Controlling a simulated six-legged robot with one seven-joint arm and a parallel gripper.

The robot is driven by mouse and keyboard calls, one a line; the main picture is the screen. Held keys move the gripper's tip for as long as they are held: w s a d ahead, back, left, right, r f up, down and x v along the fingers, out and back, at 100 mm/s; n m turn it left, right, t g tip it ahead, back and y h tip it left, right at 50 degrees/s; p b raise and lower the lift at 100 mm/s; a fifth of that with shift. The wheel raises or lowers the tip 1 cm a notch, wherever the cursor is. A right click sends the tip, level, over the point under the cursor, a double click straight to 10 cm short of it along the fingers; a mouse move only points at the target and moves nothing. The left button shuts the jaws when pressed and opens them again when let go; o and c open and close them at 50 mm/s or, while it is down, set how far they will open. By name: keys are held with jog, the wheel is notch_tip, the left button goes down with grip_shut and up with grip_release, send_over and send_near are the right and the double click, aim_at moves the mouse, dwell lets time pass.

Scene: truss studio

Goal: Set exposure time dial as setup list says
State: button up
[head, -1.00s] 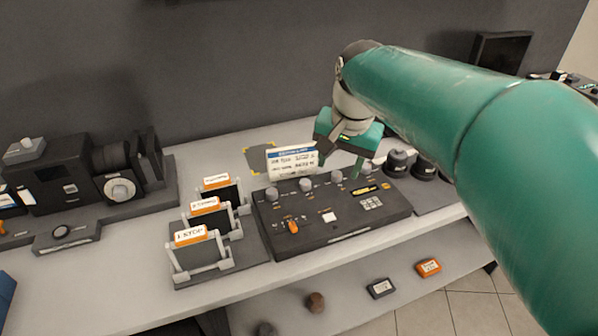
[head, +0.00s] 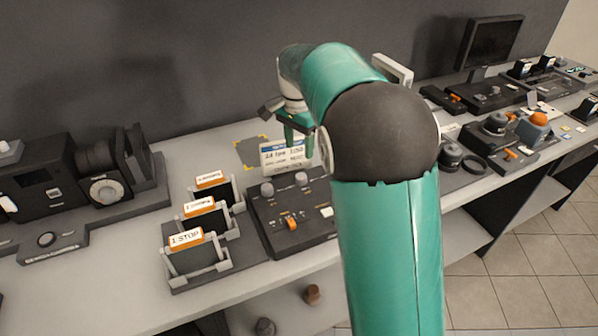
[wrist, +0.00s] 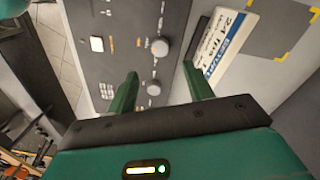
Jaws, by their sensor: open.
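The dark control panel (head: 262,222) lies on the bench with several grey round dials along its back; one dial (head: 267,189) and another (head: 302,178) show in the head view. My arm hides the panel's right part. The setup list card (head: 283,157) stands behind the panel, and "24 fps" and "1/50" seem legible. My gripper (head: 299,138) is open above the back of the panel, by the card. In the wrist view, the open fingers (wrist: 159,71) point toward two dials, one far (wrist: 159,47) and one near (wrist: 154,88), with nothing held. Dial labels are too small to read.
Three orange-topped cards in a rack (head: 197,250) stand left of the panel. A dark camera-like device (head: 50,185) is further left. More panels and a monitor (head: 490,42) are at the right. A lower shelf holds small knobs (head: 313,294).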

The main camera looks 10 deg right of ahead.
aim_at(301, 176)
jog(key=f, duration=0.9)
jog(key=shift+s+d+f, duration=0.1)
jog(key=shift+s+d, duration=0.05)
jog(key=shift+s, duration=0.1)
jog(key=shift+w+f, duration=0.1)
jog(key=shift+f, duration=0.3)
jog(key=c, duration=1)
